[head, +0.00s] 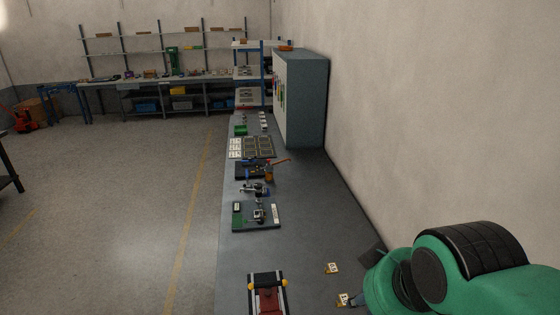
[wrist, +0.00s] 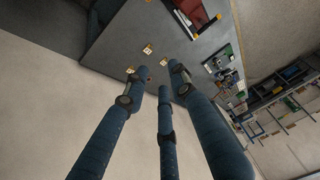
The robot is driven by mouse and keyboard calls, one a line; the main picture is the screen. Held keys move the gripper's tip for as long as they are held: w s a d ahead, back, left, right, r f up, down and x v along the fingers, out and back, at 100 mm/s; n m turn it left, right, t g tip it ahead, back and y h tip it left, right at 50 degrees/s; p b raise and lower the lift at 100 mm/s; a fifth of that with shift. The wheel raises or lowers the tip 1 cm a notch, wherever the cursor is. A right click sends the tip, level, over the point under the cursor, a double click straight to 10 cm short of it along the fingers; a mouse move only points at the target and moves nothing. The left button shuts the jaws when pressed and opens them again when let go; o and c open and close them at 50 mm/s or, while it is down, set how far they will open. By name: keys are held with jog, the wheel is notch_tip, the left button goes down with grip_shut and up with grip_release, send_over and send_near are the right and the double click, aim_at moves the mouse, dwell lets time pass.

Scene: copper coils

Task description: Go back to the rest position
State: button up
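My gripper (wrist: 158,82) shows in the wrist view as three dark blue fingers. Their tips stand apart with nothing between them, so it is open and empty. Beyond the tips is the grey bench top (wrist: 120,30). In the head view my green arm reaches in at the lower right, over the wall side of the bench (head: 310,215). My fingers cannot be made out clearly there.
Small cards (head: 332,268) lie near my arm. A red and black fixture (head: 268,297) is at the bench's near end. A green board (head: 240,216) and other parts stand farther along. A cabinet (head: 306,100) and the wall bound the right side; the floor (head: 110,200) is clear.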

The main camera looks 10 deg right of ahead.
notch_tip(320, 180, down, 5)
jog(key=b, duration=0.4)
jog(key=shift+r, duration=0.1)
